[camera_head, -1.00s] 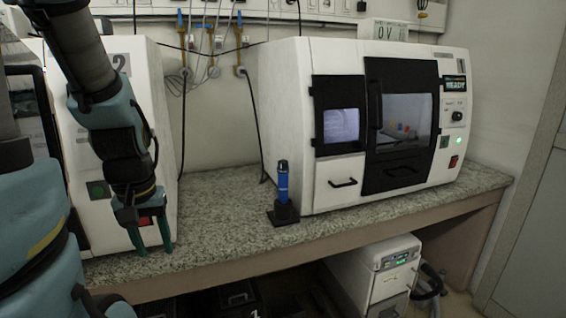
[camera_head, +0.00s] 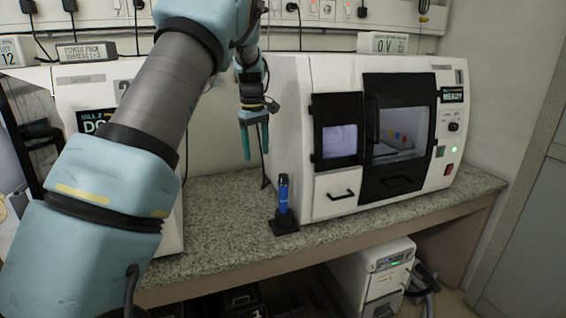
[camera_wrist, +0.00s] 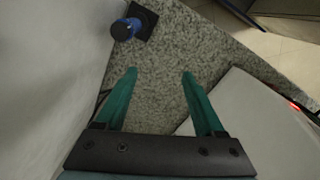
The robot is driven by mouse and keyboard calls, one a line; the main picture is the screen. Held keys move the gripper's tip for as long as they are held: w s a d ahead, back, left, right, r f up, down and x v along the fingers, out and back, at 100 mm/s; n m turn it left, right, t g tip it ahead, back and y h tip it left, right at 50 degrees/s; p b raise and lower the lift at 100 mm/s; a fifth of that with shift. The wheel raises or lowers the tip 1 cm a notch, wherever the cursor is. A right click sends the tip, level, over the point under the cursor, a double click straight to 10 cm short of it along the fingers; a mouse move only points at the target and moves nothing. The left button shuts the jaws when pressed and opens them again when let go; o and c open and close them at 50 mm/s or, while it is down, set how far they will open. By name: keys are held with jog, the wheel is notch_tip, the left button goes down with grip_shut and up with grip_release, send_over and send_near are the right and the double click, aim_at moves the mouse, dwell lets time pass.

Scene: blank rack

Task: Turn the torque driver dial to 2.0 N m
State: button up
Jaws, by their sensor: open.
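The torque driver (camera_head: 283,197) is blue with a dark top and stands upright in a black stand (camera_head: 284,226) on the speckled counter, at the near left corner of the right machine. In the wrist view the driver (camera_wrist: 122,29) shows at the upper left, beyond my fingertips. The dial's marks are too small to read. My gripper (camera_head: 256,155) points down, above and behind the driver in the head view. Its teal fingers are apart with nothing between them, and only counter shows between them in the wrist view (camera_wrist: 159,73). It does not touch the driver.
A white machine (camera_head: 325,205) with black doors stands right of the driver. Another white machine (camera_head: 95,90) is at the left, partly hidden by my arm. The counter (camera_head: 225,205) between them is mostly clear. Hoses and cables hang on the back wall.

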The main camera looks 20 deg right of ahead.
jog(key=r+p, duration=0.1)
jog(key=r, duration=0.1)
send_over(283, 175)
notch_tip(283, 175, down, 11)
jog(key=p, duration=0.4)
jog(key=shift+r, duration=0.1)
grip_shut()
